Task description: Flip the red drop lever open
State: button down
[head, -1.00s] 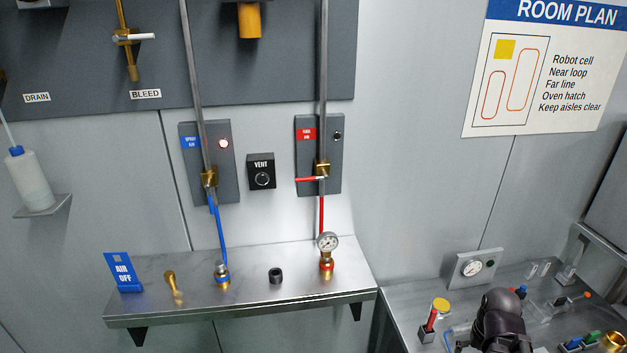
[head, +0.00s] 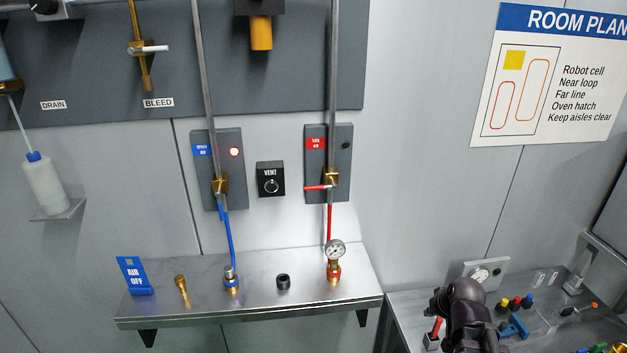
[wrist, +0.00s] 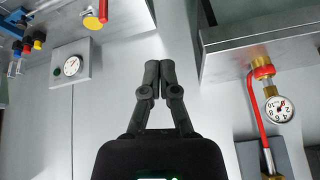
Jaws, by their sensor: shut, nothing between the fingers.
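The red lever (head: 316,187) sticks out sideways to the left from a brass valve (head: 331,177) on the red-labelled grey panel (head: 343,140). A red hose (head: 329,220) drops from the valve to a gauge fitting (head: 334,262) on the shelf. In the wrist view, the red hose (wrist: 257,108) and gauge (wrist: 279,109) are at the right; the lever cannot be made out. My gripper (wrist: 152,72) is shut and empty, apart from the hose and the shelf. In the head view my dark arm is at lower right, well away from the lever.
The blue-hose valve (head: 220,183) and VENT box (head: 270,179) are left of the red valve. A cluttered bench (head: 540,330) stands at lower right.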

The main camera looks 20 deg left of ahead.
jog(key=a+r+n+t+y+p, duration=0.1)
jog(key=a+r+t+y+p, duration=0.2)
jog(key=a+r, duration=1)
jog(key=w+a+r+n+t+y+p, duration=0.1)
jog(key=a+r+t+y+p, duration=0.3)
jog(key=a+r+t, duration=0.5)
jog(key=a+r, duration=0.5)
jog(key=a, duration=0.5)
jog(key=shift+r+n+p, duration=0.2)
jog(key=shift+n+p, duration=0.1)
jog(key=shift+p, duration=0.1)
jog(key=shift+w, duration=0.1)
jog(key=r+p, duration=0.1)
send_over(313, 187)
jog(key=shift+f+b, duration=0.5)
jog(key=shift+s+d+f+b, duration=0.15)
jog(key=shift+f+b, duration=0.5)
jog(key=shift+s+d+f+b, duration=0.1)
jog(key=shift+s+f+b, duration=0.05)
jog(key=shift+f+b, duration=0.5)
